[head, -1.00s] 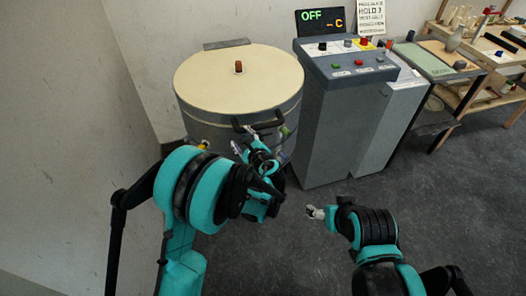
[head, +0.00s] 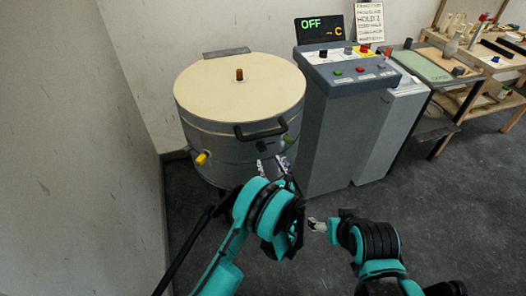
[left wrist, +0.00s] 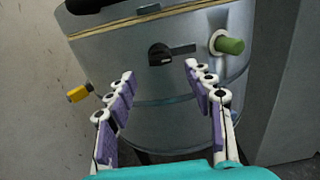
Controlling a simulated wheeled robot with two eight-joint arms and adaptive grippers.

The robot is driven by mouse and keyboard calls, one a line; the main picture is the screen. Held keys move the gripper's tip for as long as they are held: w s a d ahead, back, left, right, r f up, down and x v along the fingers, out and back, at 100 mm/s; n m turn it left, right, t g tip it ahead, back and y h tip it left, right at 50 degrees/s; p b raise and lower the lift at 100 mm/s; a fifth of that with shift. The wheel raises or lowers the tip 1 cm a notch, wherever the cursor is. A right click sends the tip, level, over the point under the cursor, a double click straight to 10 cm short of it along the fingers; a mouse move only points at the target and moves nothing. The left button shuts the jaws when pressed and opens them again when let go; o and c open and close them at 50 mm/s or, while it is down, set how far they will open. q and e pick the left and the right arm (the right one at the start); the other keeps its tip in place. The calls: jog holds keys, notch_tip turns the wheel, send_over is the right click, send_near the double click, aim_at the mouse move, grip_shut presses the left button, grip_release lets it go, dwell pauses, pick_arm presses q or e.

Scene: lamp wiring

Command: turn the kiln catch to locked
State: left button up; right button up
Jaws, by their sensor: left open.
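The kiln (head: 240,95) is a grey drum with a cream lid and a black front handle (head: 262,129). In the left wrist view, the black catch knob (left wrist: 160,54) sits on the kiln's front wall, with a flat dark bar (left wrist: 183,49) to its right. My left gripper (left wrist: 160,73) is open, its fingertips either side of and just below the knob in the picture. Nothing is between its fingers. In the head view, my left gripper (head: 264,168) is low in front of the kiln, below the handle. My right gripper (head: 317,225) is small and away from the kiln; its jaws are unclear.
A yellow knob (left wrist: 79,93) and a green knob (left wrist: 229,44) stick out either side of the catch. A grey control cabinet (head: 335,130) stands close right of the kiln; its display (head: 320,29) reads OFF. A wall is at left.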

aim_at(263, 150)
pick_arm(q)
jog(key=x, duration=0.6)
jog(key=shift+w+f, duration=0.1)
jog(key=shift+w+a, duration=0.2)
jog(key=shift+w, duration=0.4)
jog(key=c, duration=1.2)
